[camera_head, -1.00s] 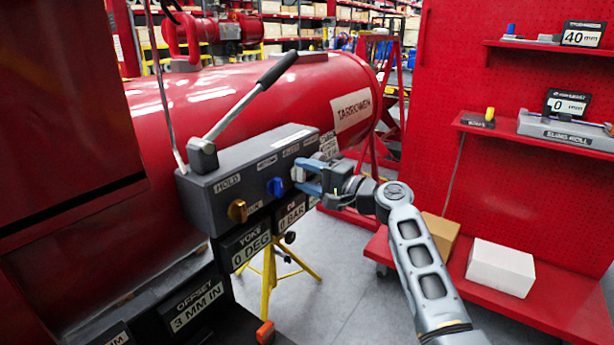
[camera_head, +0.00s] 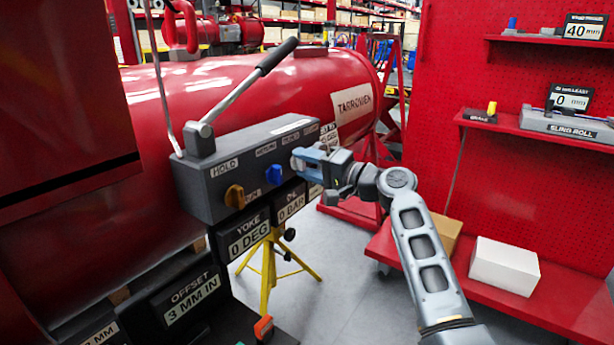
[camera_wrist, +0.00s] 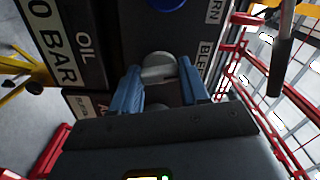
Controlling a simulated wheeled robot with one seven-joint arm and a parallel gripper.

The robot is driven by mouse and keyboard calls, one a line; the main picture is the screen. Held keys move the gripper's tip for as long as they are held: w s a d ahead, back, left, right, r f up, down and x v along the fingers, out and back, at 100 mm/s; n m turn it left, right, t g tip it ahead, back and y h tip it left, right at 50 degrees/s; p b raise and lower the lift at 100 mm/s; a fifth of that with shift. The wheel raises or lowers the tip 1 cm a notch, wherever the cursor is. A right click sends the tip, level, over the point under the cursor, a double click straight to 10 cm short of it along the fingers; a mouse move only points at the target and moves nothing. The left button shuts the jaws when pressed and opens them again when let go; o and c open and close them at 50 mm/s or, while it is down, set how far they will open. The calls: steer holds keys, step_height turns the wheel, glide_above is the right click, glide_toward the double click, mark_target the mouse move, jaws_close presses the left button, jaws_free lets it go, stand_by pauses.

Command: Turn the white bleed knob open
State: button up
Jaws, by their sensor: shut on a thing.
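The white bleed knob (camera_wrist: 159,68) sits on the front face of a dark grey control box (camera_head: 240,188), at its right end. My gripper (camera_head: 301,160) reaches it from the right. In the wrist view, its two blue fingers (camera_wrist: 157,86) stand on both sides of the pale knob, shut on it. In the head view the fingers mostly hide the knob. A "BLEED" label, partly cut off, shows beside the knob in the wrist view.
A blue knob (camera_head: 273,174) and an orange knob (camera_head: 234,196) are on the same face, left of my gripper. A long lever (camera_head: 250,80) rises from the box top. Displays below read 0 DEG (camera_head: 249,238) and 0 BAR. A red shelf (camera_head: 540,290) stands right of my arm.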

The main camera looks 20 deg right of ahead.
steer(key=n+b, duration=0.3)
steer(key=b, duration=0.2)
steer(key=shift+f+n, duration=0.4)
steer(key=n+b, duration=0.3)
steer(key=b, duration=0.1)
steer(key=shift+n+b, duration=0.3)
steer(key=n+b, duration=0.4)
steer(key=shift+r+b, duration=0.1)
steer(key=shift+b, duration=0.25)
steer(key=shift+r+n+b, duration=0.15)
steer(key=shift+n+b, duration=0.8)
steer(key=shift+n, duration=0.25)
steer(key=o, duration=1.1)
steer(key=shift+r, duration=0.1)
steer(key=shift+c, duration=0.2)
steer(key=p+v, duration=0.1)
steer(key=v, duration=0.7)
